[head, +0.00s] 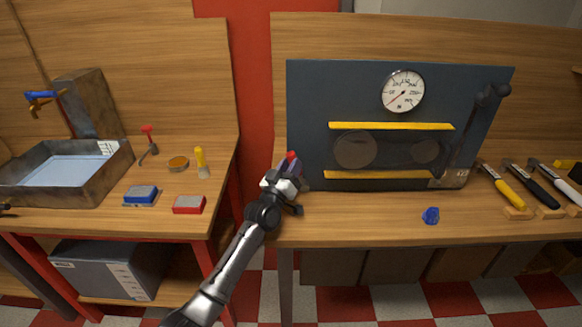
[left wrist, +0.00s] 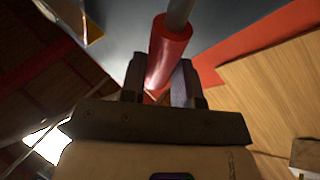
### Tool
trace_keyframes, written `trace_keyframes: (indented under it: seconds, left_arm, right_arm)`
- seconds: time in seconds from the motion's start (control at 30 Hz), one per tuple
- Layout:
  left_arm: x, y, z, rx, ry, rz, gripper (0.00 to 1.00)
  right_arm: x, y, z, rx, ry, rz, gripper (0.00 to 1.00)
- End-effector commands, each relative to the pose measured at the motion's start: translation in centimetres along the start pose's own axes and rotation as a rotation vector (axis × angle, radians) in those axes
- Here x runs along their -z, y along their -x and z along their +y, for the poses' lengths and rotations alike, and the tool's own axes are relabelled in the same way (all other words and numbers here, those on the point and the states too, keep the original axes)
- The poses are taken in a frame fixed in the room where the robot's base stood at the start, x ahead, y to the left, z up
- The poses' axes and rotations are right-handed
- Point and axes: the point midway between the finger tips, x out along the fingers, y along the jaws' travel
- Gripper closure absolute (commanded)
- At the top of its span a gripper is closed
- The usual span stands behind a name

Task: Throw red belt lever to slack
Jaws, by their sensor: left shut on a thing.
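The red belt lever (head: 291,156) shows as a small red tip at the lower left edge of the dark panel (head: 306,100). My left gripper (head: 288,174) is at it, over the left end of the right-hand bench. In the left wrist view the lever is a red sleeve (left wrist: 168,50) on a grey rod, and my left gripper (left wrist: 160,88) is shut on it, one finger on each side. The lever's base is hidden behind the gripper in the head view. My right gripper is not in view.
The panel carries a round gauge (head: 403,91), two yellow bars and two dark wheels (head: 355,150). A blue knob (head: 431,215) lies on the bench in front. Several handled tools (head: 508,190) lie at the right. A gap separates this bench from the left one with the basin (head: 25,180).

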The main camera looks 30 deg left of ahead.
Motion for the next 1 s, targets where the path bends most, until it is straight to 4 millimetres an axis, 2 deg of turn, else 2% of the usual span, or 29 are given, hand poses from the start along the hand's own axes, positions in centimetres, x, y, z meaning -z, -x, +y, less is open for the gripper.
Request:
trace_keyframes:
  seconds: [0.2, 0.23, 0.47, 0.77, 0.87, 1.0]
  left_arm:
    - [0.0, 0.0, -0.1, 0.003, 0.011, 0.002, 1.0]
    - [0.0, 0.1, -0.1, 0.003, 0.011, 0.001, 0.69]
    - [0.0, 0.0, -0.1, 0.002, 0.007, 0.0, 0.47]
    - [0.0, 0.2, -0.1, 0.002, 0.005, -0.001, 0.45]
    - [0.1, 0.8, 0.0, 0.002, 0.006, -0.001, 0.45]
    - [0.7, 2.6, 0.2, 0.001, 0.007, 0.0, 0.45]
  right_arm:
    - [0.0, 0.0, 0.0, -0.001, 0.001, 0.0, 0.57]
    - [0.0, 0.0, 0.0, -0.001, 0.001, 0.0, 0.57]
    - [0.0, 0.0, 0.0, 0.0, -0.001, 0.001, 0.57]
    - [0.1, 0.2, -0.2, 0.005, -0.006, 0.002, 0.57]
    - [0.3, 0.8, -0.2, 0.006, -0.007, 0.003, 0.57]
    - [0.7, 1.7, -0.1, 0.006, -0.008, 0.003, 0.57]
